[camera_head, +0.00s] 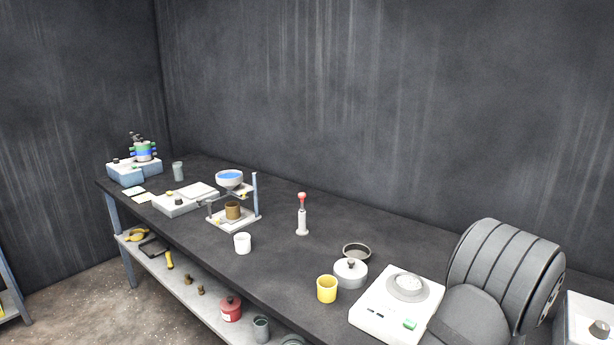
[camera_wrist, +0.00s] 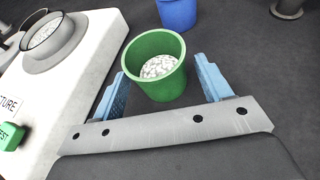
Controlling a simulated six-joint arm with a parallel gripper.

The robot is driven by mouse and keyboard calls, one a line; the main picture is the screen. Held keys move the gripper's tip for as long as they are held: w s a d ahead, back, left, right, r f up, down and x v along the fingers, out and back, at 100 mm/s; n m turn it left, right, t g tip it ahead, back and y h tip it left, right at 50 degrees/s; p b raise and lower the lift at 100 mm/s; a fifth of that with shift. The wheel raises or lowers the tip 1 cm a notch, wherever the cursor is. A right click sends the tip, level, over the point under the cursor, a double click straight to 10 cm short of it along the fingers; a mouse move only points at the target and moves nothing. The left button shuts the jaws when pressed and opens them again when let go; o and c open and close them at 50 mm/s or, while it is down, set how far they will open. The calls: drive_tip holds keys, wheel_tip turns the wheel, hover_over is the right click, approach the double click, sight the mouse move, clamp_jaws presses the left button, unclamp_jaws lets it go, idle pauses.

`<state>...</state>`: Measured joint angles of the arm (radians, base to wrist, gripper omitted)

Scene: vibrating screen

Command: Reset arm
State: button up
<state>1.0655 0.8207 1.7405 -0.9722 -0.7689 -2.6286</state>
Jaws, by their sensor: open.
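My gripper (camera_wrist: 161,72) is open in the wrist view, with its two light blue fingers spread. A green cup (camera_wrist: 158,84) with white granules inside stands upright on the dark bench, in line with the gap between the fingertips. A gap shows between the cup and the right finger. The left finger lies close to the cup's left side; I cannot tell whether they touch. In the head view my thick grey arm is at the right, and neither the fingers nor the green cup shows there.
A white moisture tester (camera_wrist: 75,75) stands left of the cup; it also shows in the head view (camera_head: 370,315). A blue cup (camera_wrist: 177,12) is just beyond. A yellow cup (camera_head: 327,290), lidded pot (camera_head: 350,274) and dark dish (camera_head: 356,251) stand left of the tester. The wall behind is clear.

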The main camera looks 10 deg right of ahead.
drive_tip(key=shift+x, duration=1.05)
drive_tip(key=shift+w+d+r, duration=0.1)
drive_tip(key=shift+r, duration=1.75)
